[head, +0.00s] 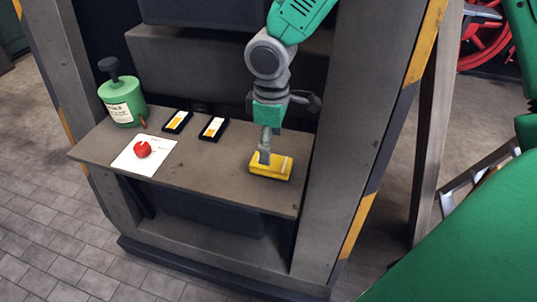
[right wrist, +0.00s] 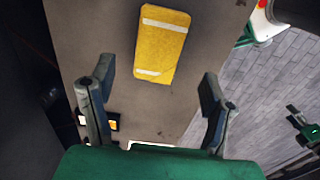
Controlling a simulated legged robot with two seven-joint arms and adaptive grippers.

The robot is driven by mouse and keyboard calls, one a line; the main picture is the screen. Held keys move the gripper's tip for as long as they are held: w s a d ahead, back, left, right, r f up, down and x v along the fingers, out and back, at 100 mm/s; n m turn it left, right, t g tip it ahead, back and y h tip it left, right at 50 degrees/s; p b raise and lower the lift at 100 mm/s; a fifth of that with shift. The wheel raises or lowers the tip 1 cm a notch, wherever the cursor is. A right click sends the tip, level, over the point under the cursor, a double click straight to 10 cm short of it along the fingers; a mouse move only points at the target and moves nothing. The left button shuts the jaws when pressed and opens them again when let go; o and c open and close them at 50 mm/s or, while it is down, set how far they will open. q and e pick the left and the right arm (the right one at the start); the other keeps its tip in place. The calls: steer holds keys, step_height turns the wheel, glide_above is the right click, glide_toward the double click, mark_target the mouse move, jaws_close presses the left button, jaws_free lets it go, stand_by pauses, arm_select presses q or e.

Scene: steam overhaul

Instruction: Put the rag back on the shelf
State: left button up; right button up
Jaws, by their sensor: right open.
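The yellow folded rag (head: 270,168) with pale stripes lies flat on the grey shelf (head: 225,182), near its front right part. My right gripper (head: 265,155) points down just above the rag, overlapping its back left part in the head view. In the right wrist view my right gripper (right wrist: 157,88) is open, with its fingers wide apart and nothing between them. The rag (right wrist: 161,45) lies beyond the fingertips there, apart from them. My left gripper is not in view.
A green canister (head: 122,103) with a dark knob stands at the shelf's left end. A red round object (head: 142,149) sits on a white sheet (head: 155,160). Two dark-framed cards (head: 177,121) (head: 213,128) lie near the back. A grey post (head: 362,130) borders the right side.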

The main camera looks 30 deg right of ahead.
steer(key=r, duration=0.2)
steer(key=a+r, duration=0.1)
steer(key=r, duration=0.2)
steer(key=shift+p, duration=0.35)
steer(key=shift+d+f, duration=0.1)
steer(key=shift+d, duration=0.35)
